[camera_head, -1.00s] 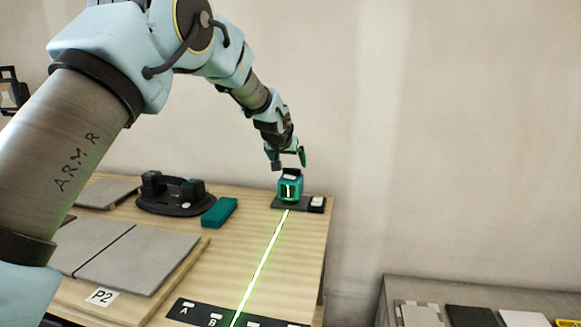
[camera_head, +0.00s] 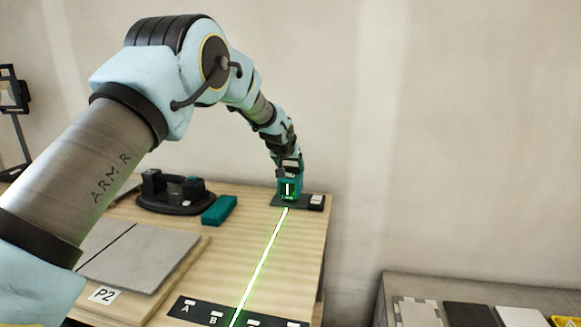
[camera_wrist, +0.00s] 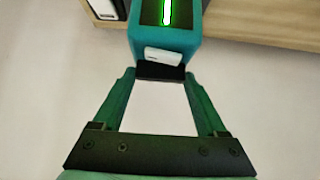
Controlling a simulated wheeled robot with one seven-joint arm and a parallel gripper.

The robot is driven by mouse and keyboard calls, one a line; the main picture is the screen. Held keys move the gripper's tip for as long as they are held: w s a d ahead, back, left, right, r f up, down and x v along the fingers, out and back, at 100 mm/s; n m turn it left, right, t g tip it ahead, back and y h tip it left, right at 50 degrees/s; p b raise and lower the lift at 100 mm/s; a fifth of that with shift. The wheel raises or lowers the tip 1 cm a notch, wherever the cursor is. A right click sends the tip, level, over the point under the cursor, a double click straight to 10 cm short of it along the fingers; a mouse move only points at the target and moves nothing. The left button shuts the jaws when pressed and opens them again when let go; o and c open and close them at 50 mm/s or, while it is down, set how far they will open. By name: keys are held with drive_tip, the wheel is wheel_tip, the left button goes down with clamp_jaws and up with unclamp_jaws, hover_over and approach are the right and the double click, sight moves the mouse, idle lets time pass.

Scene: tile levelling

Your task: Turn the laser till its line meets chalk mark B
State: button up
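The teal laser (camera_head: 289,188) stands upright on a dark plate (camera_head: 313,203) near the bench's right end. Its bright green line (camera_head: 262,262) runs toward the front and crosses the black strip (camera_head: 200,309) to the right of chalk mark B (camera_head: 216,315), between B and a mark further right. Mark A (camera_head: 187,304) is left of B. My gripper (camera_head: 289,168) is down at the laser's top. In the wrist view, my gripper's fingers (camera_wrist: 160,77) are spread, with the laser (camera_wrist: 165,46) at and beyond their tips. I cannot tell whether they touch it.
A black double-cup tool (camera_head: 176,192) and a teal block (camera_head: 219,210) lie left of the laser. Grey tiles (camera_head: 140,254) lie on a board labelled P2 (camera_head: 103,295). A lower bench (camera_head: 390,283) with several flat pieces stands at the right.

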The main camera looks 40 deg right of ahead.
drive_tip(key=c, duration=0.8)
drive_tip(key=shift+m+g, duration=0.3)
drive_tip(key=shift+m, duration=0.1)
drive_tip(key=o, duration=1.3)
drive_tip(key=b+v, duration=0.2)
drive_tip(key=v, duration=0.8)
drive_tip(key=shift+s+a+r, duration=0.15)
drive_tip(key=shift+a, duration=0.25)
